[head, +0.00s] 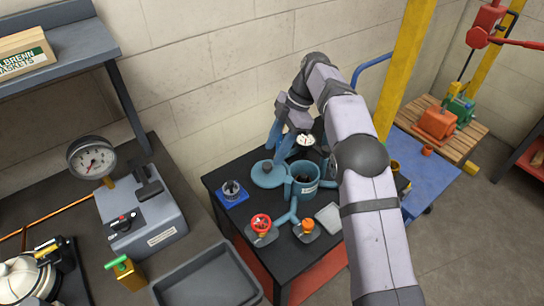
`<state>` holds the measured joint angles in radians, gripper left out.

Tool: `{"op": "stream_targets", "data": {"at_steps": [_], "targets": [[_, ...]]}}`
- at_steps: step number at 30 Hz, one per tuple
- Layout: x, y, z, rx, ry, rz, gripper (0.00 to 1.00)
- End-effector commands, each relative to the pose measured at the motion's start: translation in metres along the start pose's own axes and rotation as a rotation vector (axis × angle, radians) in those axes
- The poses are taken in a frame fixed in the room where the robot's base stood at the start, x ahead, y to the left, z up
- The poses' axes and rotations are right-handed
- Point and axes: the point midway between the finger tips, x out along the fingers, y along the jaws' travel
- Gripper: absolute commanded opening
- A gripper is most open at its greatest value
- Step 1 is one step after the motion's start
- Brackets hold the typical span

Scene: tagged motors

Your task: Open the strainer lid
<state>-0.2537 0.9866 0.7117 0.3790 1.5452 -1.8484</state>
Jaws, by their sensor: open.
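The strainer (304,188) is a blue round pot on the black table, with pipe branches at its front. Its top shows an open dark mouth. The strainer lid (265,181), a flat blue disc with a dark knob, sits off to the left of the mouth at about rim height. Whether a hinge joins the lid to the body cannot be made out. My gripper (277,153) points down with its blue fingers apart, just above and behind the lid. I cannot tell whether the fingers touch the lid.
A red handwheel valve (261,223) and an orange-capped valve (308,225) stand in front. A blue tray (232,194) is at left, a white dish (305,141) behind, and a pale tray (330,217) at right. A grey bin (207,275) stands nearer.

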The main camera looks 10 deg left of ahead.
Motion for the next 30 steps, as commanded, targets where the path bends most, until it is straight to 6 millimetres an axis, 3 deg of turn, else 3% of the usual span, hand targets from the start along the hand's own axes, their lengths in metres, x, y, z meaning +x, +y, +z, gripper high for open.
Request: {"op": "stream_targets", "data": {"at_steps": [9,24,30], "targets": [[-0.023,0.0,0.0,0.0,0.0,0.0,0.43],[-0.024,0.0,0.0,0.0,0.0,-0.001,0.43],[-0.029,-0.006,0.006,0.091,-0.014,0.005,0.43]]}}
